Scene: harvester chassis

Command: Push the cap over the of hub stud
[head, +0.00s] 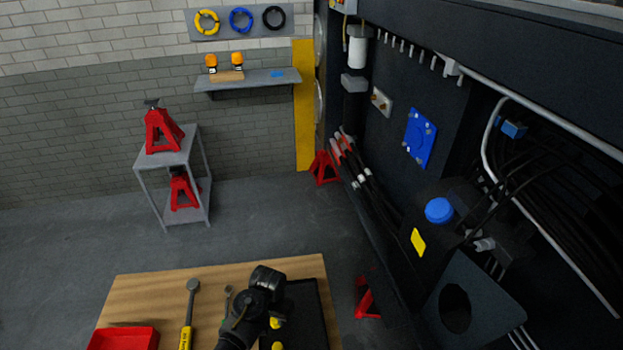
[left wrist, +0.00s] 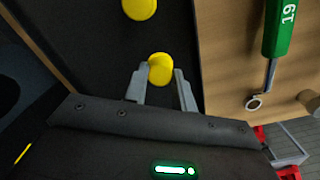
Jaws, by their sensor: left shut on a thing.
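My left gripper (left wrist: 158,72) has its two grey fingers on either side of a yellow cap (left wrist: 160,66) and is shut on it, just over a black mat (left wrist: 95,40). A second yellow cap (left wrist: 139,8) lies on the mat beyond the fingertips. In the head view my dark left wrist hides most of the fingers; a yellow cap (head: 277,346) shows beside it on the black mat (head: 308,312). My right gripper is not in view.
The wooden table (head: 140,297) holds a red tray (head: 124,338) and a yellow-handled ratchet (head: 188,320). The dark chassis (head: 400,60) fills the right side. A red stand (head: 366,300) is on the floor between.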

